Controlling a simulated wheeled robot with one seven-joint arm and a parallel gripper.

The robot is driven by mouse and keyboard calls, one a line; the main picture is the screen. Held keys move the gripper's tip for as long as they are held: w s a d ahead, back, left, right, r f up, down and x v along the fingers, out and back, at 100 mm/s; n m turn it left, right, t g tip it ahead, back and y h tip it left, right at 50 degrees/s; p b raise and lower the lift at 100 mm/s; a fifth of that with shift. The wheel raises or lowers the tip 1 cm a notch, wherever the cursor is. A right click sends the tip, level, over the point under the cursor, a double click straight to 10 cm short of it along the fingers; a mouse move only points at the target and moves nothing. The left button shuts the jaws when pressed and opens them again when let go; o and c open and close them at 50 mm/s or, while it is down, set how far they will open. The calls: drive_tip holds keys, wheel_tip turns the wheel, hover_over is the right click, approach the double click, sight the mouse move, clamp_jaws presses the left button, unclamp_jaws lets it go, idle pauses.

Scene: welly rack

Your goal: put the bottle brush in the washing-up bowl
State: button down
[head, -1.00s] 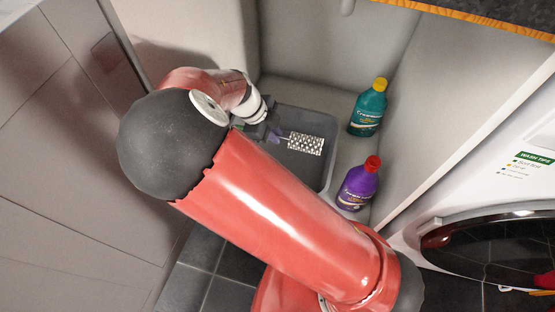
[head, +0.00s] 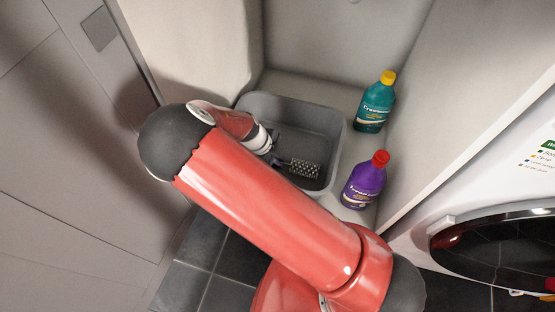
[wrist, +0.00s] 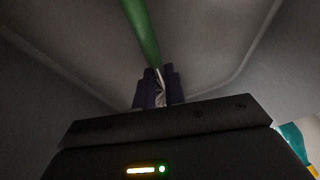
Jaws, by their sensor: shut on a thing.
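The grey washing-up bowl (head: 300,112) stands in the recess, its near side hidden behind my arm. The bottle brush (head: 303,169) shows its bristly head inside the bowl's outline, in the bowl's shade, pointing right. I cannot tell whether it touches the bowl's floor. My gripper (head: 279,161) is at the brush's left end, within the bowl's outline and partly hidden by my arm. In the wrist view my gripper (wrist: 157,80) is shut on a thin pale stem, and a green rod (wrist: 141,30) runs up from it; it looks like part of the brush.
A teal bottle with a yellow cap (head: 374,108) and a purple bottle with a red cap (head: 363,183) stand just right of the bowl. A pale panel rises beyond them, with a washing machine (head: 495,240) at the far right. Dark floor tiles show in front.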

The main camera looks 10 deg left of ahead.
drive_tip(key=c, duration=1.5)
unclamp_jaws()
drive_tip(key=shift+r, duration=0.1)
drive_tip(key=p+v, duration=0.2)
drive_tip(key=v, duration=1)
